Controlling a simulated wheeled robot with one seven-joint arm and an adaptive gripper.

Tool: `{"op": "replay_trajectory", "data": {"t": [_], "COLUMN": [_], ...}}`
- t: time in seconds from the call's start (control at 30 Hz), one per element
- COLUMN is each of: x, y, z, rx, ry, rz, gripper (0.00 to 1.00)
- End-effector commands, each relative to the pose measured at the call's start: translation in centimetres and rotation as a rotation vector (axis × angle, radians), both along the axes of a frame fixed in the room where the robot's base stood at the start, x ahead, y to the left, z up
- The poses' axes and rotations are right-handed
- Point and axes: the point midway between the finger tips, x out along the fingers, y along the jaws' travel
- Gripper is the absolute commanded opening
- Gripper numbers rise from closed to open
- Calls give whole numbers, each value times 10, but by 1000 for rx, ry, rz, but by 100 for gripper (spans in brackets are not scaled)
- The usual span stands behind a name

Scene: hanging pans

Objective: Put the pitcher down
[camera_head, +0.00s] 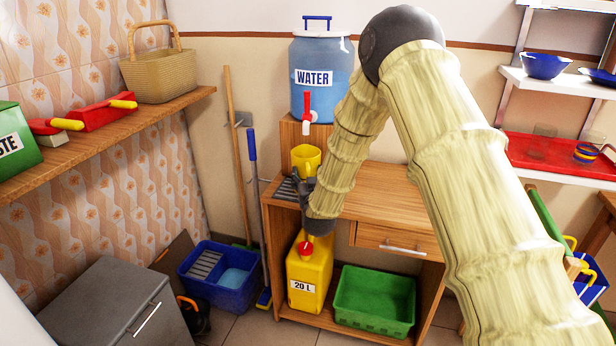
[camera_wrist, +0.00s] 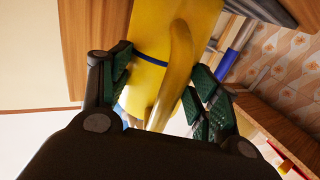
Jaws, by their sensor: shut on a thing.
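The yellow pitcher (camera_head: 305,157) is upright just below the red tap of the water dispenser, above the wooden cabinet's top. My gripper (camera_head: 303,187) is at its lower part, largely hidden by my arm. In the wrist view, the pitcher (camera_wrist: 147,92) fills the space between the green-padded fingers of my gripper (camera_wrist: 160,80). Its curved handle (camera_wrist: 181,65) points toward the wrist, and the fingers are shut on it. Whether the pitcher's base touches a surface is hidden.
The blue water dispenser (camera_head: 322,80) stands on a raised wooden block behind. A grey drip grate (camera_head: 286,190) lies at the cabinet's left edge. The cabinet top (camera_head: 385,200) is clear to the right. A yellow canister (camera_head: 308,275) and green crate (camera_head: 374,302) sit below.

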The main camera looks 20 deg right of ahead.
Motion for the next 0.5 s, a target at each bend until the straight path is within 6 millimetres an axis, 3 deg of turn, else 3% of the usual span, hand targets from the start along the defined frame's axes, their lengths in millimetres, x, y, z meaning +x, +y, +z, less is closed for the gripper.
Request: {"op": "replay_trajectory", "data": {"t": [0.3,0.33,0.43,0.5], "x": [0,0,0,0], "y": [0,0,0,0], "z": [-2,-2,-1,-1], "rx": [0,0,0,0], "ry": [-1,-1,-1,-1], "rz": [0,0,0,0], "gripper": [29,63,81,84]}}
